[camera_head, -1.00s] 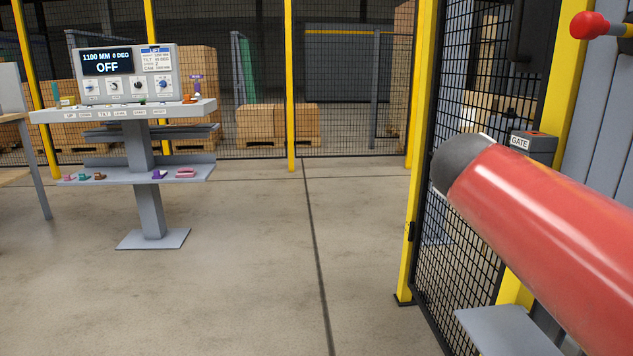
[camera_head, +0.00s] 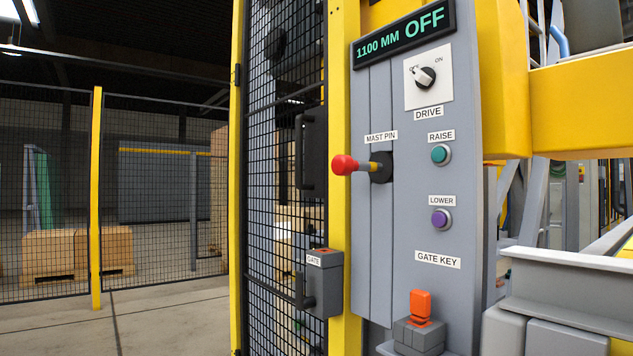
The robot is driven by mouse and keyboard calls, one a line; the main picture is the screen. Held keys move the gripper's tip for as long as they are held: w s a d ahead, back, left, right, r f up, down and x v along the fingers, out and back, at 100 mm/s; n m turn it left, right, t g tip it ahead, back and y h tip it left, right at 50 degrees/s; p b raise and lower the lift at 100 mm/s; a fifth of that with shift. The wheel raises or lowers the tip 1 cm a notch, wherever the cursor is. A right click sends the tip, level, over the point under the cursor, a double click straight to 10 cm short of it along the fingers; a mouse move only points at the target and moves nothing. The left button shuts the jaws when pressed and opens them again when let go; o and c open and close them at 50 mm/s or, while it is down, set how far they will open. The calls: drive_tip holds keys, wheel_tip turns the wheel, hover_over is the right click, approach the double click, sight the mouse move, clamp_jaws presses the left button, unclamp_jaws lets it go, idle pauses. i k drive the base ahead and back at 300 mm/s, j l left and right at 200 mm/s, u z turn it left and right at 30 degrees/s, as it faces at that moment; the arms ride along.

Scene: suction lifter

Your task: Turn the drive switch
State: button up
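The drive switch (camera_head: 425,78) is a black rotary knob with a light pointer on a white square plate, high on the grey control panel (camera_head: 410,200). A DRIVE label sits below it. The plate reads OFF at upper left and ON at upper right, and the pointer appears turned toward OFF. The display (camera_head: 404,37) above it reads "1100 MM OFF". My gripper is not in view, so its distance from the switch cannot be told.
The red-tipped mast pin handle (camera_head: 346,165) juts out left of the panel. Green RAISE (camera_head: 440,154) and purple LOWER (camera_head: 441,219) buttons lie below the switch. An orange key (camera_head: 420,306) stands in a grey block. A GATE box (camera_head: 323,283) is beside the mesh fence. Floor is clear at left.

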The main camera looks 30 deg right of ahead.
sight(425, 77)
drive_tip(key=z, duration=1.35)
